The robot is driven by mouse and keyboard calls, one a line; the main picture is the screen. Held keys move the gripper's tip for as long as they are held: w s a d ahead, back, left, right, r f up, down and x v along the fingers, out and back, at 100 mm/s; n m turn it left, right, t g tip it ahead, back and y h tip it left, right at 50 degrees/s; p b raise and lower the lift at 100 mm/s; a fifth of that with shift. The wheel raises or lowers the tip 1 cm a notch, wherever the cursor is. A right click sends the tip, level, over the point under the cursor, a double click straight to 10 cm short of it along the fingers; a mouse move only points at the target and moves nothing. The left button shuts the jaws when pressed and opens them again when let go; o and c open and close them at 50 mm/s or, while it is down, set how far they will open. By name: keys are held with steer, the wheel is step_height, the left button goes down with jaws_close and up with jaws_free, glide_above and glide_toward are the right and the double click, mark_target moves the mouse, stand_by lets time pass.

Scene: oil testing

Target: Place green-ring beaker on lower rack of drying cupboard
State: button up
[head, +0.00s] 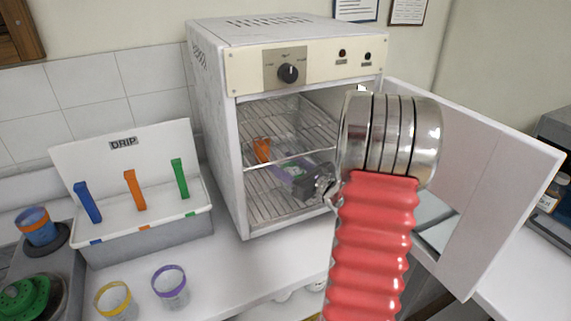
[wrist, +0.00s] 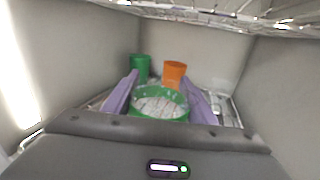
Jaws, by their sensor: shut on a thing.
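The green-ring beaker (wrist: 160,104) is between the two purple fingers of my gripper (wrist: 160,86), which is shut on it. In the head view the gripper (head: 292,174) is inside the open drying cupboard (head: 216,130), below the upper rack (head: 290,125) and above or at the lower rack (head: 266,200). Rack wires show through the beaker in the wrist view.
An orange item (wrist: 174,73) and a green item (wrist: 139,67) stand just beyond the beaker in the cupboard. The door (head: 490,180) is open to the right. Outside left are the drip tray (head: 145,240), a yellow-ring beaker (head: 115,300) and a purple-ring beaker (head: 171,287).

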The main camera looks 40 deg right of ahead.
mark_target(300, 174)
steer(key=o, duration=1.1)
steer(key=shift+f, duration=0.1)
steer(key=s, duration=1.2)
steer(key=shift+d, duration=0.15)
